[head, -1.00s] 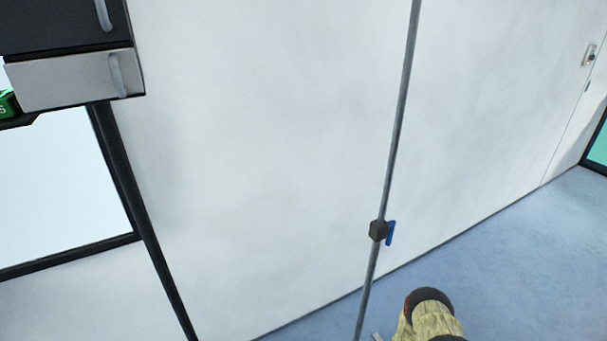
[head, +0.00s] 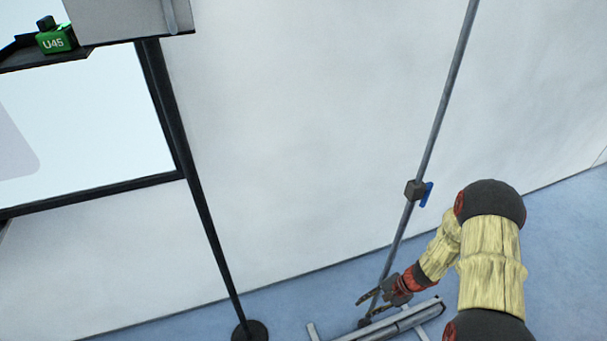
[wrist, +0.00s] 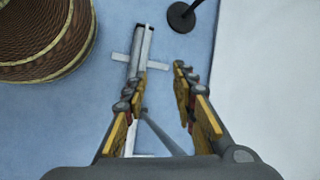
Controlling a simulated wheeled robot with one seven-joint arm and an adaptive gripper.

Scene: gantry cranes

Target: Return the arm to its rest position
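My gripper (head: 371,302) is at the lower right of the head view, at the end of my bent, straw-coloured arm. Its fingers point left, low over the floor and in front of a thin grey pole. In the wrist view my gripper (wrist: 160,80) has its two yellow-padded fingers spread apart with nothing between them. Beyond the fingertips lie blue floor and part of a grey rail-like frame.
The grey pole (head: 437,128) carries a clamp with a blue lever (head: 426,194). The grey frame (head: 395,325) lies on the floor. A black post (head: 205,215) stands left. A green U45 block (head: 57,40) sits on a dark shelf. A brown ribbed drum (wrist: 40,38) is near.

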